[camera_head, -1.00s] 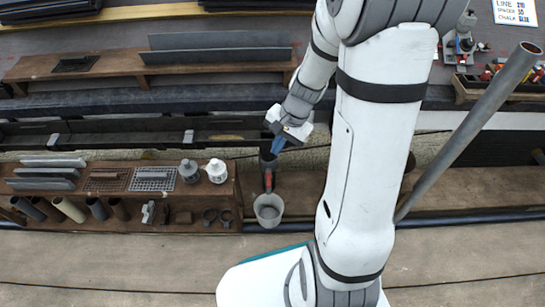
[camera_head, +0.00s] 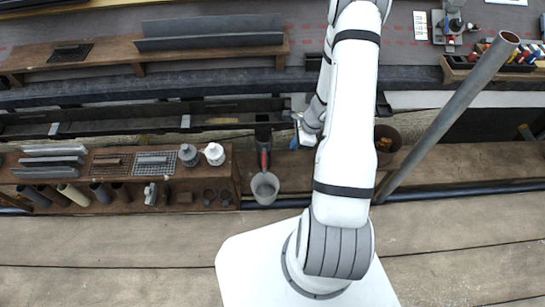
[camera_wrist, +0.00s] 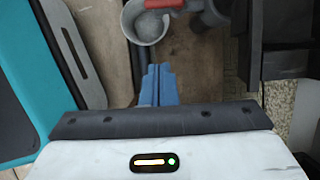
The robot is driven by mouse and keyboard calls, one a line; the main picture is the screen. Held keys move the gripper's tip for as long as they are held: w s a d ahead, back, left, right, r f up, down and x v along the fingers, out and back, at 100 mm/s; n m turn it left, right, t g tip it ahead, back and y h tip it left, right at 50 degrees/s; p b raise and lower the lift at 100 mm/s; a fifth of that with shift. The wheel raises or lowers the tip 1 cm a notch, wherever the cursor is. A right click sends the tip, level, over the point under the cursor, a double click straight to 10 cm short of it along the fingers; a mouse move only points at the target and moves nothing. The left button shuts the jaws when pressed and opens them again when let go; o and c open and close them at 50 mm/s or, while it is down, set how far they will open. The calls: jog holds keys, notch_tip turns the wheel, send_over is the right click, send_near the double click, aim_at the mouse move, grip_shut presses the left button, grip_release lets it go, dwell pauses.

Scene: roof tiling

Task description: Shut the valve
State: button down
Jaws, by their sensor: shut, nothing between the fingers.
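The valve's red handle (camera_head: 264,160) lies along a dark downpipe (camera_head: 263,135), just above a grey bucket (camera_head: 265,187). In the wrist view the red handle (camera_wrist: 165,5) is cut by the top edge, over the bucket (camera_wrist: 147,28). My gripper (camera_head: 294,143) is to the right of the downpipe in the head view, apart from the handle. In the wrist view its blue fingers (camera_wrist: 158,72) are together and empty, pointing toward the bucket. Most of the valve body is hidden or out of frame.
A wooden rack (camera_head: 125,203) with pipe pieces, tiles and two bottles stands left of the bucket. A dark gutter (camera_head: 95,122) runs behind it. A slanted grey pole (camera_head: 450,115) and a brown pot (camera_head: 386,140) stand to the right. Bare planks lie in front.

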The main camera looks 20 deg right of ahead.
aim_at(264, 160)
jog(key=w+a+f+b, duration=0.2)
jog(key=a+f+b, duration=0.4)
jog(key=f, duration=0.3)
jog(key=shift+a+b, duration=0.3)
jog(key=shift+a, duration=0.45)
jog(key=shift+a+f, duration=0.1)
jog(key=shift+a, duration=0.05)
